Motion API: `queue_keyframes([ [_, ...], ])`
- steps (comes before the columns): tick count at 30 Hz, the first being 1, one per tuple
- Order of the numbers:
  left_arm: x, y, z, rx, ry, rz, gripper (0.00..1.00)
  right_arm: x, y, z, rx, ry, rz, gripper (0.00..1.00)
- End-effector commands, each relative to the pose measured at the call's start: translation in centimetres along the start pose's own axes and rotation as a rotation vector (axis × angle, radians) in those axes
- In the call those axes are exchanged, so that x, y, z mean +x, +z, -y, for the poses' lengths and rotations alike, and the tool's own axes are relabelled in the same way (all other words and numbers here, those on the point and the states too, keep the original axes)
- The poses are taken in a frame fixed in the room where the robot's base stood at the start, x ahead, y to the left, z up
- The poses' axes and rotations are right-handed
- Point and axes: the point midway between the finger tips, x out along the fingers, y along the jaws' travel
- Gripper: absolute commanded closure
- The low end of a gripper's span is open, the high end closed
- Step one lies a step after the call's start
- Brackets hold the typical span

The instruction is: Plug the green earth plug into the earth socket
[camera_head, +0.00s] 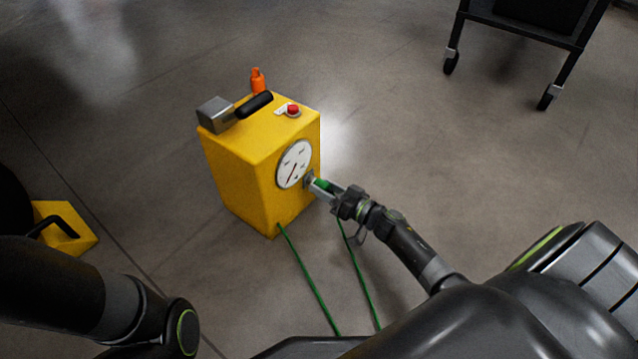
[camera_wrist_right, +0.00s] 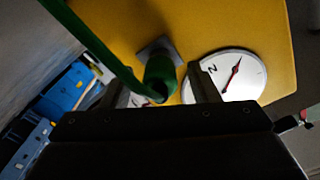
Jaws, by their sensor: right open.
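The green earth plug (camera_head: 321,184) is at the grey earth socket (camera_head: 309,179) on the front of the yellow box (camera_head: 240,180), below and right of the dial. In the right wrist view the plug (camera_wrist_right: 160,76) points at the grey socket plate (camera_wrist_right: 157,50) and its front end meets it; how deep it sits is hidden. My right gripper (camera_head: 324,190) is open, with one finger on each side of the plug and gaps showing beside it. A green cable (camera_wrist_right: 95,45) runs from the plug's rear. My left gripper is out of view; only my left arm shows.
The box carries a white dial (camera_head: 294,164), a red button (camera_head: 293,110), a black-handled lever (camera_head: 254,105) and an orange item (camera_head: 257,80) at its rear. Green cables (camera_head: 308,275) trail across the floor. A dark wheeled cart (camera_head: 520,30) stands back right; a yellow object (camera_head: 65,227) is left.

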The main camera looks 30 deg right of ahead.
Motion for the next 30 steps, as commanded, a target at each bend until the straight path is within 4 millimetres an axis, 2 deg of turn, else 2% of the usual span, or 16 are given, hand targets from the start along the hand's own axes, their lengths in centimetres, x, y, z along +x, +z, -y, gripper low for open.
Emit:
queue_keyframes([
  [30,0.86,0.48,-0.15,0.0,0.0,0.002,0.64,0.09,-0.07,0.07,0.0,0.0,-0.001,0.45],
])
